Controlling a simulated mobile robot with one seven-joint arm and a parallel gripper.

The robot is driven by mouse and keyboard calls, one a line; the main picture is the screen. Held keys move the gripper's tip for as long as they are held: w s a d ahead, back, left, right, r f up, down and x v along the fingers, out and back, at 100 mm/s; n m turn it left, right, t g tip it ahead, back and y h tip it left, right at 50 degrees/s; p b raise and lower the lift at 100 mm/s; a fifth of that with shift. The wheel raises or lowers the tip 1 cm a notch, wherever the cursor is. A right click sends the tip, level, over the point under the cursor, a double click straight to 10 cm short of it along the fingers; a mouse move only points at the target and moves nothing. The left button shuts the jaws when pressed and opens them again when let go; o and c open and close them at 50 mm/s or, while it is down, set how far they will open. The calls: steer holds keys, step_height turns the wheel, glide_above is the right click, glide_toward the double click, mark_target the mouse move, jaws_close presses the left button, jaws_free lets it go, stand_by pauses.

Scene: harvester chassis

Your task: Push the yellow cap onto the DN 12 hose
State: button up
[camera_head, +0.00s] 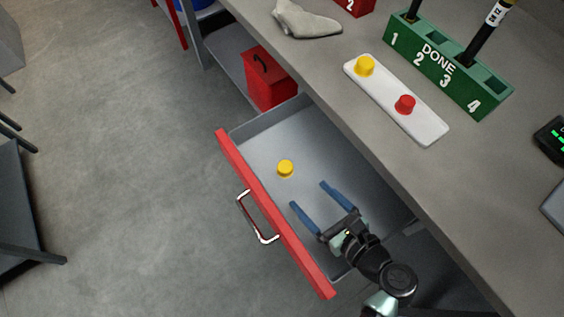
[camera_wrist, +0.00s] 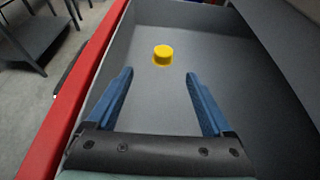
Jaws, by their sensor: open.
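A yellow cap (camera_head: 285,168) lies on the floor of an open drawer (camera_head: 262,148). In the wrist view the cap (camera_wrist: 163,55) sits ahead of my fingertips, roughly between their lines. My gripper (camera_head: 308,194) is open and empty, over the drawer, its blue fingers pointing toward the cap but apart from it. A second yellow cap (camera_head: 365,66) stands on a white tray (camera_head: 430,130) on the bench. A black hose with a white label (camera_head: 495,14) stands in a green rack (camera_head: 485,100) marked DONE. I cannot tell which hose is DN 12.
A red cap (camera_head: 405,104) is on the white tray. The drawer has a red front (camera_head: 270,210) with a metal handle (camera_head: 258,222). The grey bench (camera_head: 385,160) overhangs the drawer's right side. A red box (camera_head: 270,80) stands on a shelf below.

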steer(key=b, duration=0.1)
glide_toward(286, 167)
steer(key=x, duration=0.4)
steer(key=shift+a+f, duration=0.35)
steer(key=shift+w+r+b+x, duration=0.15)
steer(key=shift+b+x, duration=0.15)
steer(key=shift+x, duration=1.15)
steer(key=shift+w+r+b+x, duration=0.1)
steer(key=shift+b+x, duration=0.15)
steer(key=shift+x, duration=1.15)
steer(key=shift+d, duration=0.15)
steer(key=c, duration=1.3)
